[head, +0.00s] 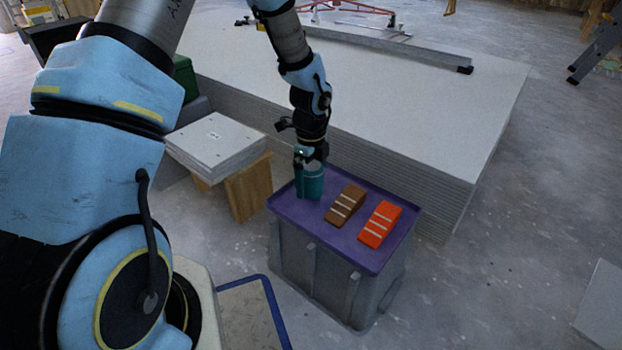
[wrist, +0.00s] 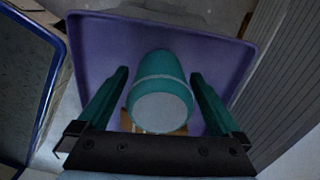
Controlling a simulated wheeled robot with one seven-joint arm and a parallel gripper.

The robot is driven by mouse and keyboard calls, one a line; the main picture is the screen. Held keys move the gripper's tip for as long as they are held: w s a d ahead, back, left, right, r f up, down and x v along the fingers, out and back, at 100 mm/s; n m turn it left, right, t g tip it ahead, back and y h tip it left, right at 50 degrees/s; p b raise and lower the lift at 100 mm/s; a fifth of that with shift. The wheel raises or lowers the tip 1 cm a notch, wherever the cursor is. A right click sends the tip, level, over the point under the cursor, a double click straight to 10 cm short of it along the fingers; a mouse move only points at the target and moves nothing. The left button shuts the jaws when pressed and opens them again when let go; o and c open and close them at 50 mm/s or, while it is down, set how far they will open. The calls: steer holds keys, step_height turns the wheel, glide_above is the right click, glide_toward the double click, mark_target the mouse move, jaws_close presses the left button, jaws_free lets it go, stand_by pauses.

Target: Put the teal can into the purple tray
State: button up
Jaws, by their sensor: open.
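The teal can (head: 310,184) stands upright on the left end of the purple tray (head: 345,237). The tray lies on top of a grey bin. My gripper (head: 308,164) is directly above the can, pointing down. In the wrist view, the teal can (wrist: 161,95) with its pale top is between the two fingers of my gripper (wrist: 160,76), which are spread with a gap on each side. The purple tray (wrist: 100,45) shows around and behind the can. The can's base is hidden in the wrist view.
A brown block (head: 346,205) and an orange-red block (head: 380,224) lie on the tray to the right of the can. A large stack of panels (head: 430,110) stands right behind the bin. A small stack of white boards (head: 217,142) sits to the left.

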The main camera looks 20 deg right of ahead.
step_height(320, 180, up, 12)
steer(key=p, duration=0.6)
steer(key=shift+r, duration=0.15)
steer(key=w+a+r+n, duration=0.1)
steer(key=a+r+n, duration=0.3)
steer(key=a+n, duration=0.4)
steer(key=a+r+n, duration=0.4)
steer(key=a+n, duration=0.2)
steer(key=a, duration=0.4)
steer(key=s+a+r+n, duration=0.1)
steer(key=s+a+n, duration=0.1)
steer(key=a+n, duration=0.4)
steer(key=s+a+r+n+t, duration=0.1)
steer(key=s+a+r+n, duration=0.1)
steer(key=a+n, duration=0.4)
steer(key=shift+s+r+n+t, duration=0.3)
steer(key=shift+s+n, duration=0.5)
steer(key=shift+n, duration=0.3)
step_height(320, 180, up, 39)
steer(key=p, duration=3.9)
